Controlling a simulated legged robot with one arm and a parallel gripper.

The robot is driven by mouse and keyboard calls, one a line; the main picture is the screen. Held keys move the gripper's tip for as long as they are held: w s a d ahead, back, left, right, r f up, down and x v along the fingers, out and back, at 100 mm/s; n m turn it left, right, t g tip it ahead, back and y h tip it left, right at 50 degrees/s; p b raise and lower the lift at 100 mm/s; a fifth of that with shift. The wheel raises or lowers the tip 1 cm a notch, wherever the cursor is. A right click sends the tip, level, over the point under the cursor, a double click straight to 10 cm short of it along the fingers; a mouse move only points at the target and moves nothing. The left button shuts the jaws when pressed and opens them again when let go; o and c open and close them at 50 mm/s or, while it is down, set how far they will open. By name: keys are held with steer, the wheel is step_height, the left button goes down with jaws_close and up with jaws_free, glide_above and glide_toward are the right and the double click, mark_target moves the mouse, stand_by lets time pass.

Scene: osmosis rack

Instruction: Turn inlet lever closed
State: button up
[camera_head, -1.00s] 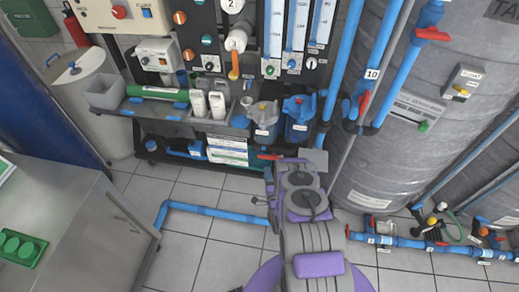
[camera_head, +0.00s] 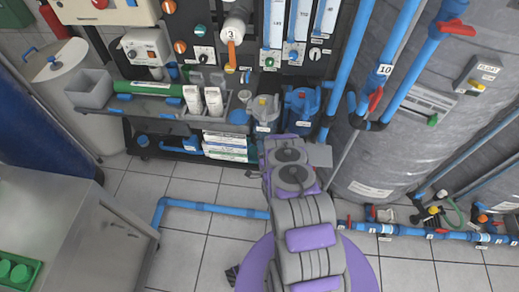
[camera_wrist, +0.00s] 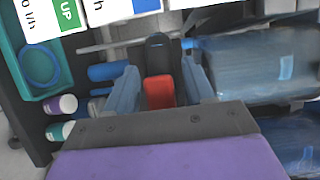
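A red lever (camera_wrist: 160,91) with a dark mount behind it is in the middle of the wrist view. My gripper (camera_wrist: 160,66) is open, with one grey-blue finger on each side of the lever and gaps visible between. No firm grip on the lever shows. In the head view my arm reaches to the rack's lower part and hides this lever and the fingertips. No label marks the lever as the inlet one.
Blue filter housings (camera_head: 302,107) stand close by my gripper, also beside it in the wrist view (camera_wrist: 255,68). White bottles (camera_head: 213,100) sit on the rack shelf. Another red lever (camera_head: 375,98) is on the blue pipes. A blue floor pipe (camera_head: 215,210) crosses the tiles.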

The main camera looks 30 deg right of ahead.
steer(key=shift+d, duration=0.5)
steer(key=c, duration=0.5)
steer(key=shift+a+f, duration=0.1)
steer(key=shift+a, duration=0.2)
jaws_close()
